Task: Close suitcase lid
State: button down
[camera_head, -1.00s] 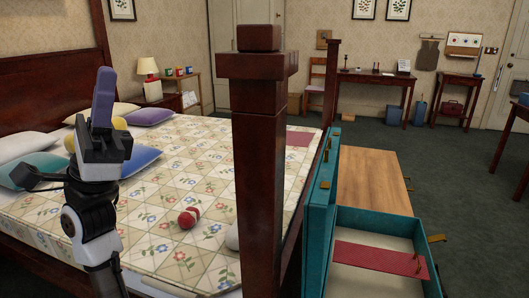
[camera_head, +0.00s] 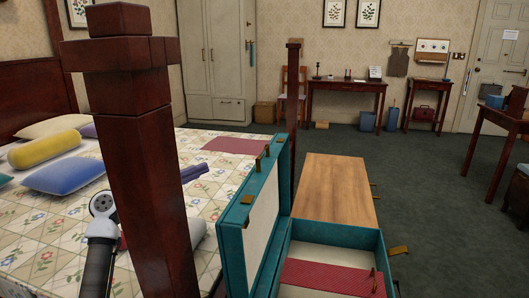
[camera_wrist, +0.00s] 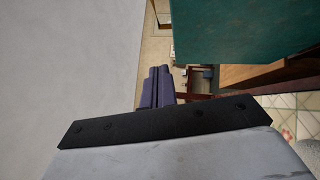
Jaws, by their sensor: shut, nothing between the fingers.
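The teal suitcase (camera_head: 380,246) is open at the foot of the bed, with a red item (camera_head: 326,276) in its pale-lined base. Its lid (camera_head: 236,222) stands upright on the left side, near the bed; brass catches (camera_head: 262,158) sit on its edge. In the wrist view the teal surface at the upper right (camera_wrist: 235,35) appears to be the lid. My gripper (camera_head: 204,168) is shut and empty. Its purple fingers, also in the wrist view (camera_wrist: 156,82), point right over the bed, left of the lid and apart from it. The bedpost hides part of my arm.
A dark wooden bedpost (camera_head: 150,170) stands close in front of my arm. The bed (camera_head: 50,230) holds several pillows. A wooden bench (camera_head: 335,190) lies behind the suitcase base. Green carpet (camera_head: 430,190) is clear to the right.

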jog(key=s+d+p+x, duration=0.1)
jog(key=s+p+x, duration=0.1)
jog(key=x, duration=1.1)
jog(key=shift+s+d+p, duration=0.15)
jog(key=shift+d+p, duration=0.05)
jog(key=shift+p, duration=0.35)
jog(key=shift+r, duration=0.15)
